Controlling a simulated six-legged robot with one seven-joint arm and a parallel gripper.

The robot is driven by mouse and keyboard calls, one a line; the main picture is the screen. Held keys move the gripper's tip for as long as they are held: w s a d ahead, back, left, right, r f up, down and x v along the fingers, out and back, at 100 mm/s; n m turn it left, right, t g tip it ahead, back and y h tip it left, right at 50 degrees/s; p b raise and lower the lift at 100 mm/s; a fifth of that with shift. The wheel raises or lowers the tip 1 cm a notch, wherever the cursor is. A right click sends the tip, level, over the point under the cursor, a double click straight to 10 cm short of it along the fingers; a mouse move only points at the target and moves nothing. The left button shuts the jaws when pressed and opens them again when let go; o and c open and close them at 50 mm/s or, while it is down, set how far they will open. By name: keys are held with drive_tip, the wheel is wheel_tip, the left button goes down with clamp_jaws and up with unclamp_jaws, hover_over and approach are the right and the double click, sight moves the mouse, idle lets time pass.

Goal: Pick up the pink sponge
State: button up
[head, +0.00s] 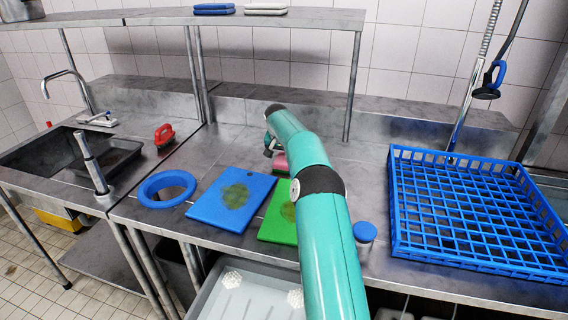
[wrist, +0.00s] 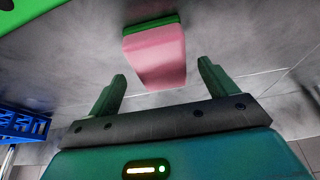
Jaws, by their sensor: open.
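The pink sponge (wrist: 155,62) has a green layer on one side and rests on the steel counter in the wrist view. It lies beyond my gripper's fingertips, roughly in line with the gap between them. My gripper (wrist: 161,80) is open, with nothing between its two green fingers. In the head view the sponge (head: 281,161) shows as a small pink patch behind my teal arm, partly hidden by it. My gripper (head: 270,149) is mostly hidden by the arm there.
A green board (head: 272,225) and a blue board (head: 222,205), both stained, lie on the counter. A blue ring (head: 151,199) is left. A large blue rack (head: 420,245) stands right, near a small blue-lidded pot (head: 365,231). A red-handled brush (head: 164,134) lies by the sink.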

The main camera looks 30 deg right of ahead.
sight(284, 158)
drive_tip(key=shift+x, duration=1.45)
drive_tip(key=shift+w+f, duration=0.1)
drive_tip(key=shift+f, duration=0.05)
drive_tip(key=c, duration=1.1)
